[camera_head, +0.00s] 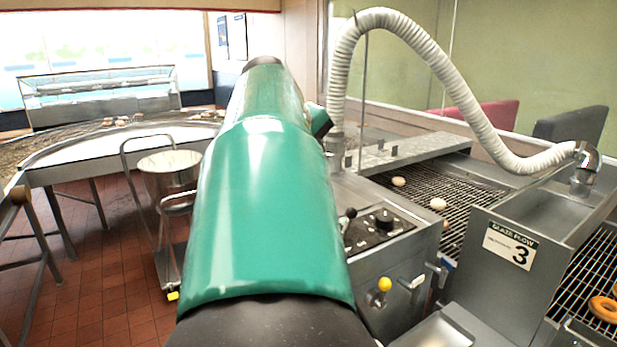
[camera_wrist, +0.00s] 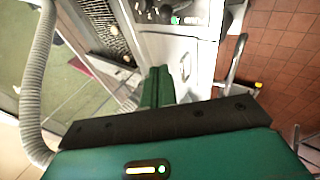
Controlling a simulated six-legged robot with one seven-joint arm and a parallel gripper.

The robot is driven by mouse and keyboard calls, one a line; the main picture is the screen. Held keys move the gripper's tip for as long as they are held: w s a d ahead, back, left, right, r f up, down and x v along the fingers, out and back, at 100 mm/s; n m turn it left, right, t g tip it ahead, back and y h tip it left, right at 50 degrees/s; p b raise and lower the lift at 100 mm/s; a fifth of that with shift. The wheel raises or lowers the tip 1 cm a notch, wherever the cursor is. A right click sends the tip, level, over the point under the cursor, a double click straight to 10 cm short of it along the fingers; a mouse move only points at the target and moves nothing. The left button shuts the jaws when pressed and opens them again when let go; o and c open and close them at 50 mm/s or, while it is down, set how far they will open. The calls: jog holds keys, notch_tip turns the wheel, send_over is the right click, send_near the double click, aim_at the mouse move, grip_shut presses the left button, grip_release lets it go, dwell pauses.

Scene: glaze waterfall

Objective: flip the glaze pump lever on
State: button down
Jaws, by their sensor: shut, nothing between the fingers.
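A short lever with a black ball tip (camera_head: 349,214) stands at the left edge of the dark control panel (camera_head: 366,240) on the grey metal glaze machine. A yellow knob (camera_head: 384,284) sits lower, on the machine's front face. I cannot tell from the pictures which of these is the glaze pump lever. In the wrist view, my gripper (camera_wrist: 157,72) is shut and empty, pointing toward the pale machine face (camera_wrist: 178,52), with the control panel (camera_wrist: 178,19) beyond its tips. No contact shows. My green arm hides the gripper in the head view.
A ribbed white hose (camera_head: 440,70) arches over the conveyor grate (camera_head: 432,185), which carries doughnuts. A metal bucket on a cart (camera_head: 170,172) is at left. Red tiled floor (camera_head: 95,275) is open at left.

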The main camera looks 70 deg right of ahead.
jog(key=shift+s+v, duration=0.1)
jog(key=shift+v, duration=0.9)
jog(key=shift+s+v, duration=0.15)
jog(key=shift+v, duration=0.9)
jog(key=shift+d+r, duration=0.2)
jog(key=w+a+f+n+t+y, duration=0.1)
jog(key=w+a+f+n+t, duration=0.15)
jog(key=w+a+f, duration=0.5)
jog(key=w+a+f+n+t+y, duration=0.1)
jog(key=w+a+f+n+t, duration=0.2)
jog(key=w+a, duration=0.8)
jog(key=a+f+t+y, duration=0.1)
jog(key=a+f, duration=0.4)
jog(key=a, duration=0.4)
jog(key=s+a+f+n+t+y, duration=0.1)
jog(key=a+f+y, duration=0.1)
jog(key=a+f, duration=0.3)
jog(key=a+f+n+t+y, duration=0.1)
jog(key=a+f, duration=0.4)
jog(key=a, duration=0.8)
jog(key=shift+a+f+y, duration=0.15)
jog(key=shift+a+y, duration=0.15)
jog(key=shift+y, duration=0.4)
jog(key=shift+s+d, duration=0.15)
